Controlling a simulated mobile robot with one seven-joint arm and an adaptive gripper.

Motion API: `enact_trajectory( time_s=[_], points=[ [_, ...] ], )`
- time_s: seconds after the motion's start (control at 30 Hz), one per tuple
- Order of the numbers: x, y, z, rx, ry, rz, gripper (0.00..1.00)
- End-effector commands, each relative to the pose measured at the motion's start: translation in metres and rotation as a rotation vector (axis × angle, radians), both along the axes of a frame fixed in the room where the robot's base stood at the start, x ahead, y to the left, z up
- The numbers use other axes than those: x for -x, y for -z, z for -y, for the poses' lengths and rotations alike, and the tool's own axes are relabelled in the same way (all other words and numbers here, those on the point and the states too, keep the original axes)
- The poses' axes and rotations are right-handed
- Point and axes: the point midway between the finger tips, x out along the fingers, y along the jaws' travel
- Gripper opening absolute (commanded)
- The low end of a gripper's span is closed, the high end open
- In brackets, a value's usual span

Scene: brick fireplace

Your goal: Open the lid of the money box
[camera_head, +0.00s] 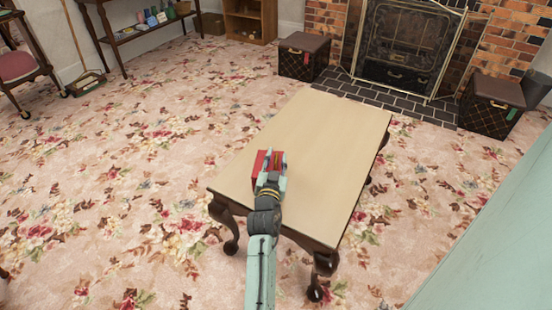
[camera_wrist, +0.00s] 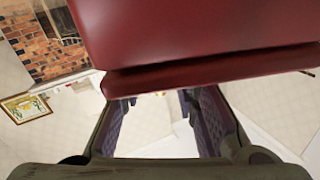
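The money box (camera_head: 260,164) is a small red box on the cream-topped table (camera_head: 320,125), near its left front part. My gripper and arm come from the front and hide much of its right side. In the wrist view the red box (camera_wrist: 200,30) fills the top, with a narrower red strip below a dark seam; I cannot tell which part is the lid. My gripper (camera_wrist: 160,110) has its two purple-padded fingers well apart with nothing between them. The fingertips are close to the red strip; whether they touch it is unclear. The lid appears closed.
The tabletop around the box is mostly clear. Beyond the table are a fireplace screen (camera_head: 405,45) and two dark trunks, one at left (camera_head: 304,58) and one at right (camera_head: 491,105). A pale green surface (camera_head: 490,245) fills the lower right. Patterned carpet surrounds the table.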

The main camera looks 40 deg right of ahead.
Motion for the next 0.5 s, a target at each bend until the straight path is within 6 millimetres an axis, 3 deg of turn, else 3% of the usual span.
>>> enact_trajectory(
  time_s=[0.27, 0.5],
  points=[
    [-0.0009, -0.0004, 0.0008, 0.001, -0.001, 0.001, 0.28],
    [-0.0009, -0.0004, 0.0005, 0.001, -0.001, 0.001, 0.12]
  ],
)
